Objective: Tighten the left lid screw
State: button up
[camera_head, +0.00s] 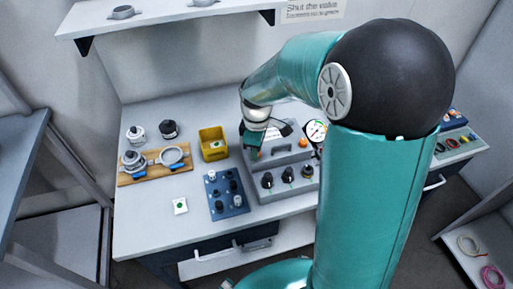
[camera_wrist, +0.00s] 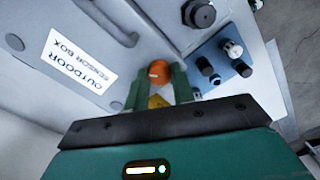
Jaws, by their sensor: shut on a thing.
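The grey sensor box (camera_head: 283,183) stands on the workbench. In the wrist view its lid (camera_wrist: 85,28) carries a white "OUTDOOR SENSOR BOX" label (camera_wrist: 75,62) and a handle. My gripper (camera_head: 252,150) points down at the left end of the lid. In the wrist view its green fingers (camera_wrist: 157,85) are shut on the orange left lid screw (camera_wrist: 158,72), one finger on each side. This screw is hidden behind my gripper in the head view. The right lid screw (camera_head: 303,143), also orange, stands free at the lid's other end.
A blue plate with dark fittings (camera_head: 227,193) lies left of the box. A yellow bin (camera_head: 212,142) stands behind it. A round gauge (camera_head: 316,131) is right of the box.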

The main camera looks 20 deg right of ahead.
jog(key=m, duration=1.2)
jog(key=shift+m, duration=0.4)
jog(key=m, duration=1.2)
jog(key=shift+m, duration=0.3)
jog(key=o, duration=1)
